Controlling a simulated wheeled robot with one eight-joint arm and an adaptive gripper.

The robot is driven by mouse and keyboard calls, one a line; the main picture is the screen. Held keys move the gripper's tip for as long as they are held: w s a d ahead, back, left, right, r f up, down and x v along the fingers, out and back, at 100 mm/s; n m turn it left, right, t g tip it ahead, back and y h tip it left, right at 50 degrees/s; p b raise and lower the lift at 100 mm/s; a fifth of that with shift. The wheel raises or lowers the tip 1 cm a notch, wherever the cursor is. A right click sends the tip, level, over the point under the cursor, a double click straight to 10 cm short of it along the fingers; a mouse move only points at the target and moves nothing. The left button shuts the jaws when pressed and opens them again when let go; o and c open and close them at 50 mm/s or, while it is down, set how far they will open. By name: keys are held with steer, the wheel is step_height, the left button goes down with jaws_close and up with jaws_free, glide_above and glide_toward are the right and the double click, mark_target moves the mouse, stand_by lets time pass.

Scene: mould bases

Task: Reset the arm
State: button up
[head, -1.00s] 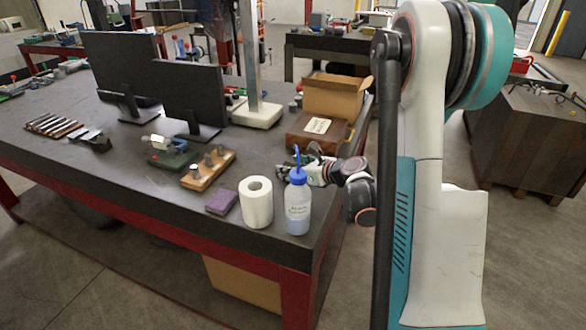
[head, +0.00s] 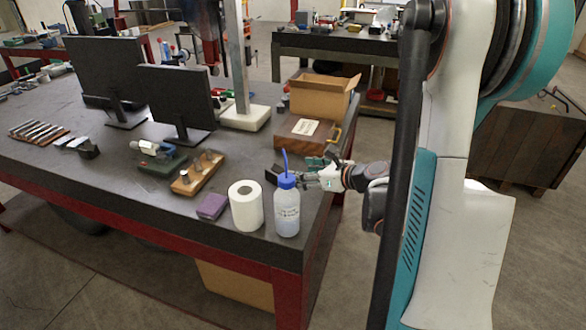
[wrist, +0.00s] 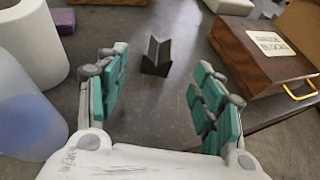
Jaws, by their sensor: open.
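My gripper (head: 316,172) is over the right end of the dark workbench (head: 120,195), just behind the wash bottle. In the wrist view my gripper (wrist: 162,72) has its two teal-padded fingers wide apart, with nothing held between them. A small dark V-shaped block (wrist: 156,56) stands on the bench beyond the fingertips, apart from them. In the head view this dark block (head: 273,174) shows just left of the fingers.
The wash bottle (head: 287,208) and white paper roll (head: 246,207) stand close in front of my gripper. The wooden gauge-block case (head: 301,133) and open cardboard box (head: 320,98) are behind it. Monitors (head: 175,100) stand farther left. The bench's right edge is close.

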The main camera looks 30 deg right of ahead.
steer(key=shift+v, duration=0.95)
